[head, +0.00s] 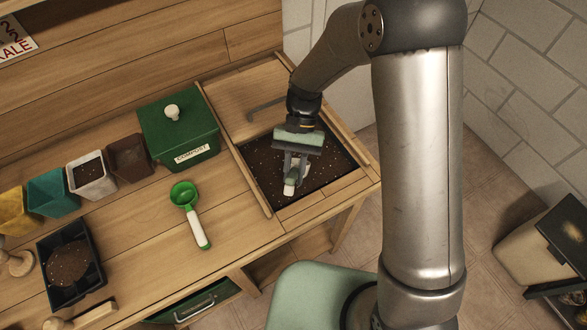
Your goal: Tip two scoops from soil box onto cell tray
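The soil box (262,200) is sunk into the right end of the bench and holds dark speckled soil. My gripper (292,180) points down over this soil. A small whitish piece, perhaps a scoop handle, shows at its fingertips; I cannot tell whether the fingers are closed on it. A green scoop with a white handle (197,225) lies on the bench left of the box, apart from my gripper. The black cell tray (47,292) stands at the lower left with a mound of brown soil on it.
A green lidded compost bin (178,130) stands behind the scoop. Yellow (15,208), teal (50,192), white (92,180) and brown (130,157) pots line the back left. A wooden panel with a handle (245,95) lies behind the soil. Wooden tools lie near the tray.

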